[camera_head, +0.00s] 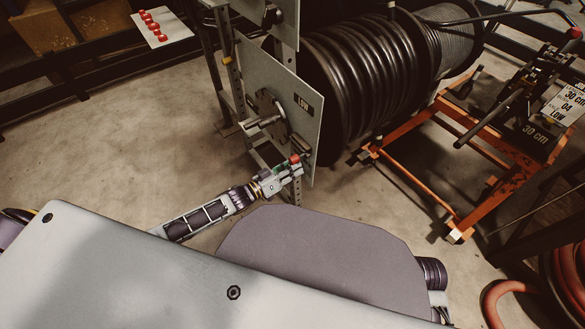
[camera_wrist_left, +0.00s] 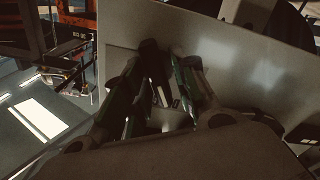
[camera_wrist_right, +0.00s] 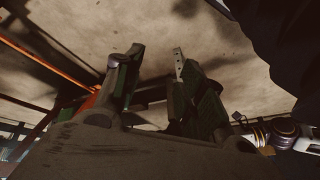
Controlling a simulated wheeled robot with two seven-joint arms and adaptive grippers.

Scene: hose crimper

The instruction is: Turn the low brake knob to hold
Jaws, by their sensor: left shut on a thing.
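The upright grey panel with the LOW label (camera_head: 303,104) stands at the side of the hose reel. A round hub with a metal handle (camera_head: 264,123) sits on its face. My left gripper (camera_head: 294,169) is at the panel's lower edge, below the hub. It is shut on what appears to be the low brake knob, whose red part (camera_head: 294,158) shows at the fingertips. In the left wrist view the fingers (camera_wrist_left: 165,92) close around a grey piece against the panel; most of the knob is hidden. My right gripper (camera_wrist_right: 150,88) is open and empty over the floor.
The black hose reel (camera_head: 365,75) is behind the panel. An orange frame (camera_head: 425,195) stands to its right. A white card with red round pieces (camera_head: 160,25) is at the back left. Red hose (camera_head: 500,290) lies at the lower right. The floor at left is clear.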

